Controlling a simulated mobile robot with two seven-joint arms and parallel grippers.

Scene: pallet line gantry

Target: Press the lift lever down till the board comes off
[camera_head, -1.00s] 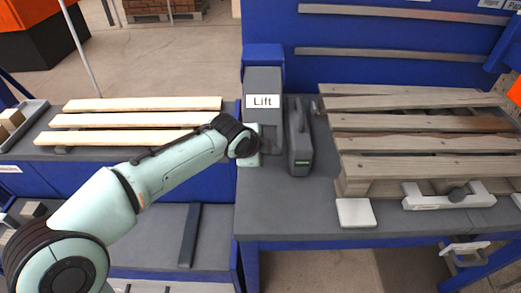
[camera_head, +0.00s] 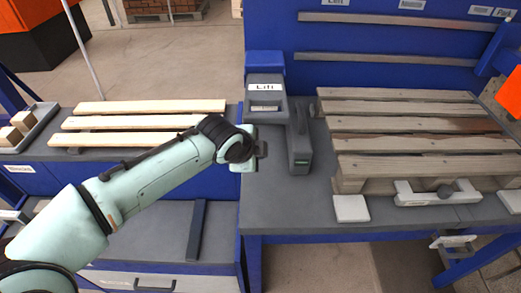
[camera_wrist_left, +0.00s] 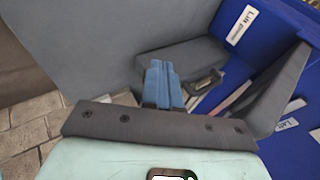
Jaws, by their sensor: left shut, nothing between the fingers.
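The grey lift unit (camera_head: 268,115), marked "Lift", stands at the left end of the workbench (camera_head: 285,205). A grey upright part (camera_head: 300,148) with a small green light is just right of it; I cannot tell which part is the lever. The pallet (camera_head: 420,140) lies to the right, its top boards lying flat and roughly parallel. My left gripper (camera_head: 262,150) is low in front of the lift unit; contact is unclear. In the left wrist view its blue fingers (camera_wrist_left: 164,85) are shut and empty, before a grey casing. My right gripper is not seen.
Pale boards (camera_head: 140,122) lie on the left bench. A white block (camera_head: 351,208) and a white clamp-like fitting (camera_head: 437,192) sit at the pallet's front edge. A blue back panel (camera_head: 390,45) closes off the rear. The bench front left of the white block is clear.

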